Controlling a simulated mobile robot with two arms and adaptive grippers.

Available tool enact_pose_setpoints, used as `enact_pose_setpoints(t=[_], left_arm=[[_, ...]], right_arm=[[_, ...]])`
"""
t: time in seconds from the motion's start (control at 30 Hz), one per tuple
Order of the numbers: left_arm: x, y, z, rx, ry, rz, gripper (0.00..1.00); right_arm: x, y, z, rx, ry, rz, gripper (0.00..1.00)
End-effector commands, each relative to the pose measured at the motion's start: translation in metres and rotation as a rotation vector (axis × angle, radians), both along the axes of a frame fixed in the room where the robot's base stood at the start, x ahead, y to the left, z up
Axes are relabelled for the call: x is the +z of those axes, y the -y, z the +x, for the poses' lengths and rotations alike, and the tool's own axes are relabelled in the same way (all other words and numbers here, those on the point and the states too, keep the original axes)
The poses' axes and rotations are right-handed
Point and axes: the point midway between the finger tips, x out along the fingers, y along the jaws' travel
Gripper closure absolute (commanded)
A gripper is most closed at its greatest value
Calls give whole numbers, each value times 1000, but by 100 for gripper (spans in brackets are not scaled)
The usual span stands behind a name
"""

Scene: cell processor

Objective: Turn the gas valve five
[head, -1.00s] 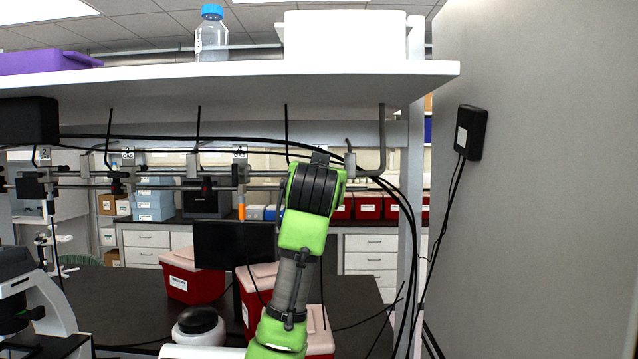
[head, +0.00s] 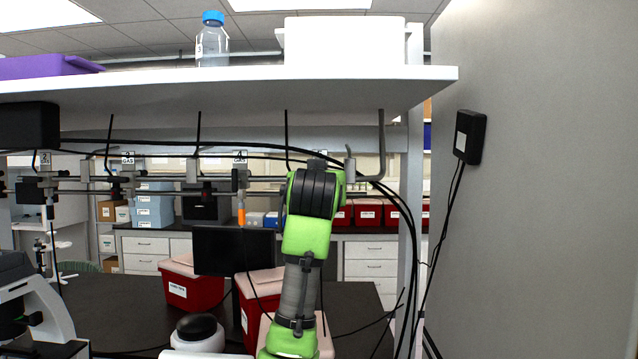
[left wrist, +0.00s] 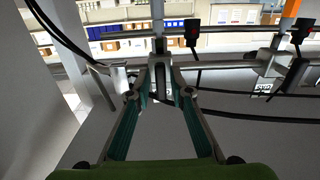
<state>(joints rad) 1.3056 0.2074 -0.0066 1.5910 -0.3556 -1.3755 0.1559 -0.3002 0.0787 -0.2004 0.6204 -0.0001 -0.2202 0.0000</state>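A row of gas valves hangs from pipes under the shelf in the head view. The valve labelled 4 GAS (head: 240,158), with an orange tip, is left of my green left arm. The valve right of it is mostly hidden behind that arm; its number is unreadable. In the left wrist view my left gripper (left wrist: 161,62) has its fingertips on either side of a dark upright valve part (left wrist: 158,45). A narrow gap shows between the fingers; whether they touch the part is unclear. An upside-down label (left wrist: 263,87) shows to the right. My right gripper is out of view.
A white shelf (head: 230,90) runs above the valves, with a grey wall (head: 550,180) at the right. Black cables hang near the shelf post. Red bins (head: 190,283), a monitor (head: 233,250) and a microscope (head: 38,310) stand below on the dark bench.

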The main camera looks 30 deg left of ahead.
Motion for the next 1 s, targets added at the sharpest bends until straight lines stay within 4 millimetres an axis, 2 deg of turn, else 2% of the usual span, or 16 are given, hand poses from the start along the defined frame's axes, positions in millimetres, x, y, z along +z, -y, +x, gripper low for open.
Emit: enact_pose_setpoints(t=[0.33, 0.47, 1.0], left_arm=[[3, 0, -1, 1, 5, 5, 74], [3, 4, -8, 0, 7, 6, 74], [3, 56, -90, -2, 6, 5, 74]], right_arm=[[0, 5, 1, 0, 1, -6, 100], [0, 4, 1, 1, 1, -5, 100], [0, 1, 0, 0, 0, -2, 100]])
